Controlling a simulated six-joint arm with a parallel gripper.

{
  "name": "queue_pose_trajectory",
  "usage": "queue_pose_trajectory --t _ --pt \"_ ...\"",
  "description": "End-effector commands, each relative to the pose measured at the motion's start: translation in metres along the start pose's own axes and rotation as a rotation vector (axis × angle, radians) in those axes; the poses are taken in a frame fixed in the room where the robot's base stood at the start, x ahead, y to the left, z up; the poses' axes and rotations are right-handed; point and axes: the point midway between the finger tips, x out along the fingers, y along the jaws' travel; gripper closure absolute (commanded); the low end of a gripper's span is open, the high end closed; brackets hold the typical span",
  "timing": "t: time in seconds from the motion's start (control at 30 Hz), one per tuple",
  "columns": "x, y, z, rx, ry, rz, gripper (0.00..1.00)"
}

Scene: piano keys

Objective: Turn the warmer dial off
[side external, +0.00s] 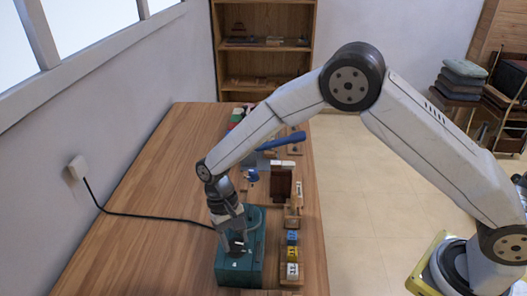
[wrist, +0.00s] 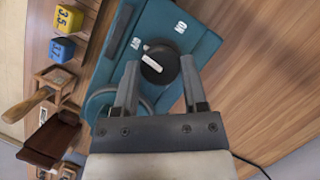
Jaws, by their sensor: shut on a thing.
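The warmer (side external: 231,270) is a teal box on the wooden table, with a cord to the wall. It fills the upper middle of the wrist view (wrist: 205,52). Its dial (wrist: 158,66) is a black round knob with pale marks, on a face with two white labels. One label reads as ON turned over; the other is too small to read surely. My gripper (wrist: 158,72) points at this face, with one finger on each side of the dial, and is shut on it. The side view shows my gripper (side external: 237,243) down at the warmer; the dial is hidden there.
A round plate (wrist: 107,101) lies on the warmer beside my finger. Yellow (wrist: 64,48) and blue (wrist: 62,71) numbered blocks and a wooden-handled tool (wrist: 28,103) are close by. The black cord (side external: 140,212) runs left to a wall socket. The table's left side is clear.

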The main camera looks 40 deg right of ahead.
Motion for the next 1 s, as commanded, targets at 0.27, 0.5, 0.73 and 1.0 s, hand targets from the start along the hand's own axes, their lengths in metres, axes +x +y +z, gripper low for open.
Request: queue_pose_trajectory --t 0.27,0.5,0.73,1.0 --pt "-0.0002 -0.0003 -0.0012 -0.112 0.005 0.047 1.0" --pt "-0.0003 -0.0005 -0.0013 -0.137 0.005 0.057 1.0" --pt "-0.0003 -0.0006 -0.0012 -0.137 0.005 0.056 1.0" --pt "-0.0001 -0.0008 -0.0007 -0.135 0.003 0.056 0.1"
